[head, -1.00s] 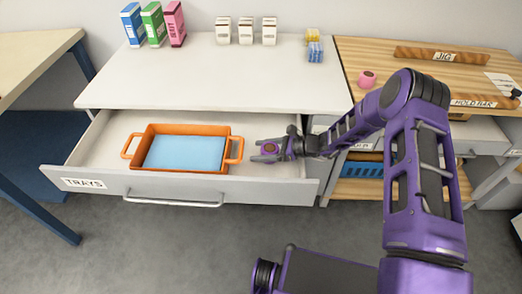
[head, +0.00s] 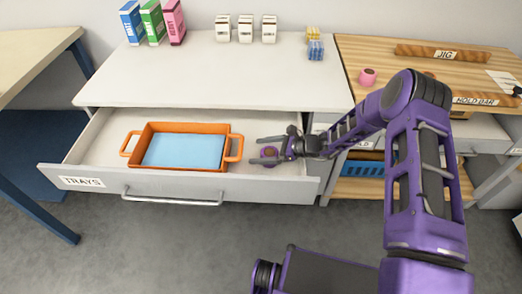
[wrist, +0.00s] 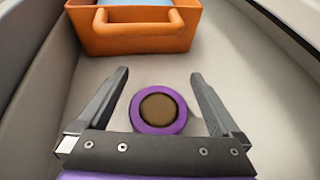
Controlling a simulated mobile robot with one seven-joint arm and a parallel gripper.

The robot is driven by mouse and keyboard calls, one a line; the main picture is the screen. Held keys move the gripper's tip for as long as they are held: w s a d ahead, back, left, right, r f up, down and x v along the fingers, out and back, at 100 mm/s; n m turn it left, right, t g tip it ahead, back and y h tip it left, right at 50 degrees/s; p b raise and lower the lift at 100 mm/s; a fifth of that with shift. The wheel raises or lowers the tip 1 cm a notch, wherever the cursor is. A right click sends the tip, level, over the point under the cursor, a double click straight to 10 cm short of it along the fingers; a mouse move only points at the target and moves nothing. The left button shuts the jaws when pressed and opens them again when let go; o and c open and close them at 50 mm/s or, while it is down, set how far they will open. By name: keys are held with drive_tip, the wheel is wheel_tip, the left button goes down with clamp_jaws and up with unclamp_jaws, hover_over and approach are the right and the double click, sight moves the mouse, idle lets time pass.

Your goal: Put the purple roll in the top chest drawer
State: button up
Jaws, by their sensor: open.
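The purple roll (head: 269,152) lies on the floor of the open top drawer (head: 172,189), to the right of the orange tray. In the wrist view the roll (wrist: 159,109) shows as a purple ring with a brown core. My gripper (head: 266,150) is inside the drawer with its fingers pointing left. In the wrist view my gripper (wrist: 160,85) is open, with one finger on each side of the roll and a gap on both sides.
The orange tray (head: 184,129) with a light blue inside fills the drawer's middle; its handle (wrist: 140,22) is just beyond the roll. The chest top holds several boxes at the back. A pink roll (head: 367,76) stands on the wooden bench at right.

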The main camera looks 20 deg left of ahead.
drive_tip(key=shift+r+p, duration=0.55)
drive_tip(key=shift+r, duration=0.05)
drive_tip(key=v, duration=1.2)
drive_tip(key=shift+p, duration=0.35)
